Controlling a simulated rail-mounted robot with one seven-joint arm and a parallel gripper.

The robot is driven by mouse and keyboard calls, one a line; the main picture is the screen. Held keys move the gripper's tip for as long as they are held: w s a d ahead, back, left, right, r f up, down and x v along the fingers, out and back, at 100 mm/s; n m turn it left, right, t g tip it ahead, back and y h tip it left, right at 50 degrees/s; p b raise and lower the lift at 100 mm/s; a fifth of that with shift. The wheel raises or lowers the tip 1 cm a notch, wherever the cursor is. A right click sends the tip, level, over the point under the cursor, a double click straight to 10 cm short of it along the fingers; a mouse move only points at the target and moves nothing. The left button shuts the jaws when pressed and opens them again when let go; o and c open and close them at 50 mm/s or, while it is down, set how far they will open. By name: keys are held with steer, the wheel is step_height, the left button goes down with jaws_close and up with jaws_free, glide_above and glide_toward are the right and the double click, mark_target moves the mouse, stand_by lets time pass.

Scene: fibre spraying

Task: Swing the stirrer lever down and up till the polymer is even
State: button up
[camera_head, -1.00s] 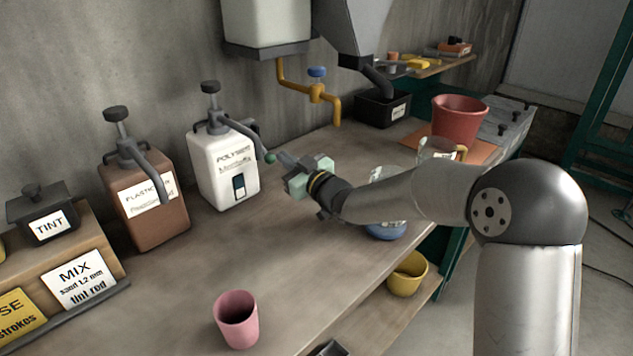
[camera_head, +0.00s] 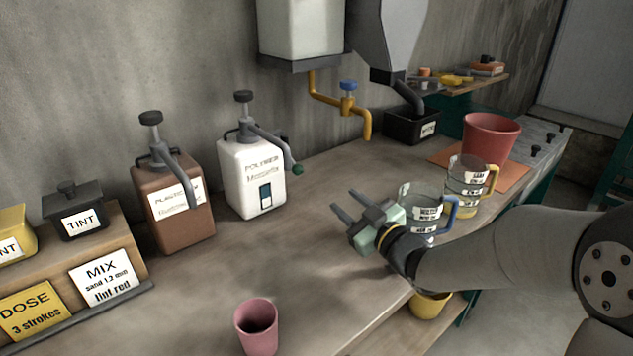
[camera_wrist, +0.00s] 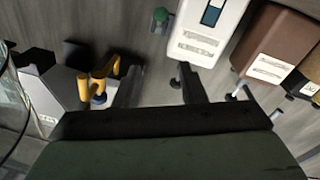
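The white polymer container (camera_head: 252,176) stands on the bench against the wall. Its grey stirrer lever (camera_head: 272,142) slopes down to the right and ends in a green knob (camera_head: 297,169). In the wrist view the container (camera_wrist: 209,30) is at the top, with the green knob (camera_wrist: 161,15) to its left. My gripper (camera_head: 343,203) is to the right of the container and apart from the lever. Its two fingers are spread with nothing between them.
A brown plastic container (camera_head: 178,205) stands to the left. A measuring jug with a blue handle (camera_head: 424,213) is right behind my gripper, and a yellow-handled jug (camera_head: 467,186) is farther right. A pink cup (camera_head: 257,328) stands at the front. A yellow tap (camera_head: 365,118) hangs above the bench.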

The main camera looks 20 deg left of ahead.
mark_target(300, 172)
steer(key=a+n, duration=0.1)
steer(key=a+f+n+h, duration=0.1)
steer(key=n+t+b, duration=0.1)
steer(key=n, duration=0.1)
steer(key=shift+a+f+h, duration=0.3)
steer(key=shift+a+h, duration=0.1)
steer(key=p+x, duration=0.2)
steer(key=x, duration=1.5)
steer(key=shift+w, duration=0.2)
jaws_close()
steer(key=shift+r+p, duration=0.1)
steer(key=shift+p, duration=0.25)
